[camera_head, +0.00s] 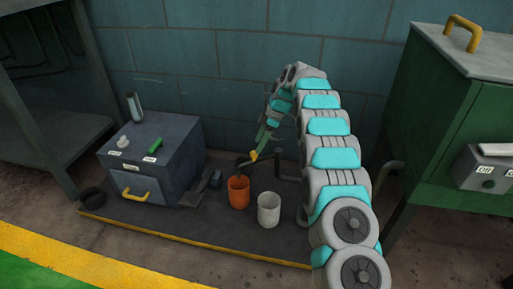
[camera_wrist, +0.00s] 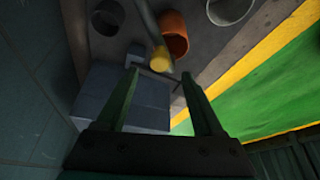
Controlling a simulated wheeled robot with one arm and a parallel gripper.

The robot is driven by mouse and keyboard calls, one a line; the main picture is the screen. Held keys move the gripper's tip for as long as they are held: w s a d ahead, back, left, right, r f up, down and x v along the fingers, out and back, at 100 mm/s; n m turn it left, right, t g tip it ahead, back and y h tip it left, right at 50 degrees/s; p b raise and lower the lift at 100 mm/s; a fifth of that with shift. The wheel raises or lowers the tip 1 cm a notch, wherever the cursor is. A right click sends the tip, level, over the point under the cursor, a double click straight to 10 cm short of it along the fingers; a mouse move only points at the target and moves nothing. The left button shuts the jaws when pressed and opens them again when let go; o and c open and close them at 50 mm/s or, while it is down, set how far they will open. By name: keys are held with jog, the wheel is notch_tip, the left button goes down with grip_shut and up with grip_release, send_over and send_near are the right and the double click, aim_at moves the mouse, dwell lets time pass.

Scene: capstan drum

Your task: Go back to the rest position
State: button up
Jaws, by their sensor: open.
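My gripper (camera_head: 262,143) hangs down from my arched arm in the head view, near the back wall and above the dark platform. In the wrist view its two green fingers (camera_wrist: 160,73) are apart, with nothing held between them. A yellow-tipped grey rod (camera_wrist: 161,58) shows just past the fingertips. The yellow tip also shows in the head view (camera_head: 253,156), close to the end of the fingers. I cannot tell whether they touch.
An orange cup (camera_head: 238,192) and a white cup (camera_head: 269,209) stand on the platform (camera_head: 190,228) below my gripper. A grey box with a yellow handle (camera_head: 150,165) stands left. A green cabinet (camera_head: 450,140) stands right, a dark shelf (camera_head: 50,125) far left.

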jog(key=v, duration=0.3)
jog(key=shift+d+r, duration=0.1)
jog(key=shift+r, duration=0.05)
